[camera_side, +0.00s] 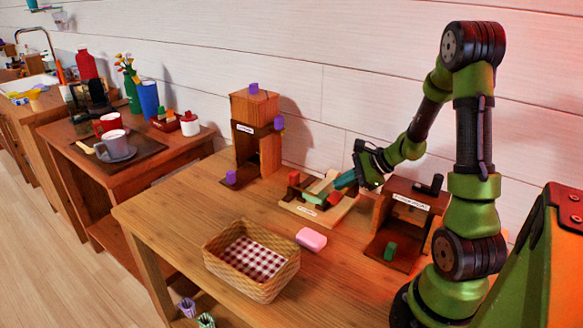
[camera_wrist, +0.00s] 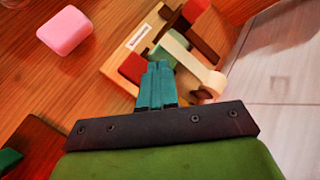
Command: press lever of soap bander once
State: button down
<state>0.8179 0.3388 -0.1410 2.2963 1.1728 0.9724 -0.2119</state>
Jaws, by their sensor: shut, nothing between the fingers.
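The soap bander (camera_side: 291,204) is a light wooden board with a label, a cream strip, green and red parts and a dark bar. A dark bar with a red end (camera_wrist: 193,36) may be the lever; I cannot be sure. My gripper (camera_side: 338,184) is shut and empty, its teal fingertips (camera_wrist: 158,66) over the right part of the bander. I cannot tell whether they touch it. A pink soap (camera_side: 311,239) lies on the table in front, also in the wrist view (camera_wrist: 65,31).
A wicker basket (camera_side: 250,275) with checked cloth stands at the table's front. A wooden stand (camera_side: 254,105) with purple blocks is behind left. A dark wooden device (camera_side: 415,196) with a green block (camera_side: 390,251) stands close right. Bare table (camera_side: 170,215) lies left.

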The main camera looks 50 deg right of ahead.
jog(key=shift+s+a+f, duration=0.1)
jog(key=shift+s+f, duration=0.1)
jog(key=shift+f, duration=0.35)
jog(key=shift+s+f, duration=0.2)
jog(key=shift+f, duration=0.3)
dwell(0.5)
jog(key=shift+r, duration=0.1)
jog(key=shift+s+r, duration=0.25)
jog(key=shift+r, duration=0.35)
jog(key=shift+s+r, duration=0.25)
jog(key=shift+r, duration=0.3)
jog(key=shift+w+r, duration=0.15)
jog(key=shift+r, duration=1.2)
jog(key=shift+w+r, duration=0.1)
jog(key=shift+r, duration=1.25)
